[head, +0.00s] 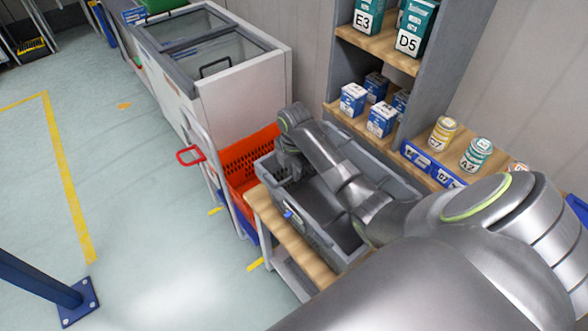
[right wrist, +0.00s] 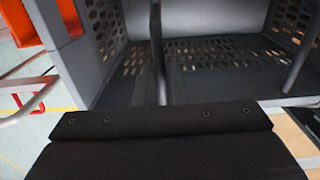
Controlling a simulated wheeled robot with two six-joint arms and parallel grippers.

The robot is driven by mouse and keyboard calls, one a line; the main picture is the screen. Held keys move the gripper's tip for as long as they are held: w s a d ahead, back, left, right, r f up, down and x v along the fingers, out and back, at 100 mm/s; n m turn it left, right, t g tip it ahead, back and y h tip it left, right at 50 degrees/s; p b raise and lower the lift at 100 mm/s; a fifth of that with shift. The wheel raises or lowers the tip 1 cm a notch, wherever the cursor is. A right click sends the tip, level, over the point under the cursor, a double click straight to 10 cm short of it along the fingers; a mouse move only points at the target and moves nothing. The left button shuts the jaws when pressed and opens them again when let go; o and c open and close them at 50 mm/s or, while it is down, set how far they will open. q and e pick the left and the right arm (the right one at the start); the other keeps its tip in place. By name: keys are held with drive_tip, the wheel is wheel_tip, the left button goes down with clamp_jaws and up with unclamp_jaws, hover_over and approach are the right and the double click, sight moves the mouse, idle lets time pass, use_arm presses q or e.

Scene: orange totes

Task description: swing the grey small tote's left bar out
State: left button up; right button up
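The grey tote (head: 322,236) sits on a wooden-topped bench, and my right arm reaches across it. My right gripper (head: 289,165) points down at the tote's far left end; its fingertips are hard to make out. In the right wrist view the tote's perforated wall and dark floor (right wrist: 225,85) show. A thin dark bar (right wrist: 157,50) stands in front of them, left of centre, and a second bar (right wrist: 300,45) slants at the right. The gripper's black plate fills the bottom of that view, apart from the bars in the picture; contact cannot be told. My left gripper is out of view.
An orange crate (head: 247,157) on a trolley with a red handle (head: 191,156) stands just left of the tote. A white chest freezer (head: 240,95) is behind it. Shelves with boxes and cans (head: 442,133) stand behind and to the right. The floor at left is open.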

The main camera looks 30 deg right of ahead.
drive_tip(key=shift+w+r+p, duration=0.15)
drive_tip(key=shift+r+p, duration=0.35)
drive_tip(key=shift+r, duration=0.1)
drive_tip(key=shift+w+r+p, duration=0.15)
drive_tip(key=shift+r+p, duration=0.35)
drive_tip(key=shift+r, duration=0.05)
drive_tip(key=shift+f, duration=0.1)
drive_tip(key=shift+w+r+p, duration=0.45)
drive_tip(key=shift+w+r, duration=0.15)
drive_tip(key=shift+r, duration=0.25)
drive_tip(key=shift+w+a, duration=0.1)
drive_tip(key=shift+w, duration=0.1)
